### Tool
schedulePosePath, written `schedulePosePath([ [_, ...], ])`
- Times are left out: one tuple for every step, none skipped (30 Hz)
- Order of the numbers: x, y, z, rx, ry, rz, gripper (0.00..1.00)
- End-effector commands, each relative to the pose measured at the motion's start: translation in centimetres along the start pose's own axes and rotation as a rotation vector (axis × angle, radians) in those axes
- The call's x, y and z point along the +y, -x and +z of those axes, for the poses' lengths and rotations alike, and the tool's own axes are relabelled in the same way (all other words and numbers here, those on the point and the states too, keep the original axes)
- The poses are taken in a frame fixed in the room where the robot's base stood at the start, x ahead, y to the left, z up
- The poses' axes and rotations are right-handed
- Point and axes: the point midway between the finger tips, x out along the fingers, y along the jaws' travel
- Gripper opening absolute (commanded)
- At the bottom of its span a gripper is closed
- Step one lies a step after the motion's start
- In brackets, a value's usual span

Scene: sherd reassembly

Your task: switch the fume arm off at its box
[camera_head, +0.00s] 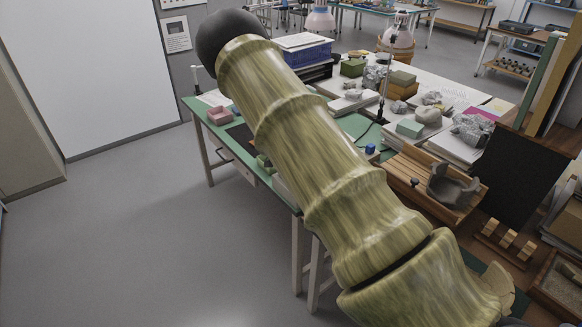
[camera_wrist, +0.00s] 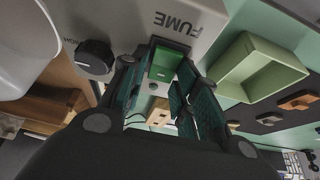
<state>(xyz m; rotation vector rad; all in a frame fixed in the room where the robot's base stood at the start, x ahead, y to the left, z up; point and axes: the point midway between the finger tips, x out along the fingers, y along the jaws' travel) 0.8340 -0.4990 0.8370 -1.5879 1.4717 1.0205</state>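The fume box (camera_wrist: 112,22) is a pale grey box at the top of the wrist view, with the word FUME upside down in the picture. A green rocker switch (camera_wrist: 164,62) in a dark frame sits on it below the lettering. A black knob (camera_wrist: 95,57) with a white mark is to its left. My gripper (camera_wrist: 158,84) is open and empty, its dark teal-padded fingers on either side of the switch's line. I cannot tell whether a fingertip touches the switch. The head view shows neither the gripper nor the box; my arm covers much of it.
A pale green open tray (camera_wrist: 258,72) is close on the right in the wrist view. A white rounded thing (camera_wrist: 24,42) is at the left. The head view shows a crowded green bench (camera_head: 205,108), a wooden cradle (camera_head: 408,172) and open grey floor (camera_head: 120,235) at left.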

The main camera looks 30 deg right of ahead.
Motion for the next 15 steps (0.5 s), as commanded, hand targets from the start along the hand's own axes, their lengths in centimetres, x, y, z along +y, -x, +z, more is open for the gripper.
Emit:
schedulePosePath([
  [-0.02, 0.0, 0.0, 0.0, 0.0, -0.001, 0.45],
  [-0.03, 0.01, -0.01, 0.0, 0.0, -0.001, 0.46],
  [-0.05, 0.02, -0.03, 0.0, 0.0, -0.001, 0.46],
  [-0.06, 0.03, -0.05, 0.001, 0.0, -0.001, 0.46],
  [-0.06, 0.04, -0.07, 0.001, 0.0, -0.002, 0.46],
  [-0.07, 0.05, -0.09, 0.001, 0.0, -0.002, 0.46],
  [-0.08, 0.06, -0.1, 0.001, 0.0, -0.002, 0.46],
  [-0.09, 0.07, -0.11, 0.001, -0.001, -0.002, 0.46],
  [-0.09, 0.08, -0.13, 0.001, -0.001, -0.002, 0.46],
  [-0.1, 0.1, -0.13, 0.001, -0.001, -0.002, 0.46],
  [-0.11, 0.15, -0.14, 0.001, -0.001, -0.003, 0.46],
  [-0.13, 0.27, -0.15, 0.002, -0.001, -0.003, 0.46],
  [-0.14, 0.42, -0.16, 0.002, -0.001, -0.003, 0.46],
  [-0.15, 0.63, -0.16, 0.002, 0.0, -0.003, 0.46],
  [-0.17, 0.99, -0.16, 0.002, 0.0, -0.004, 0.46],
])
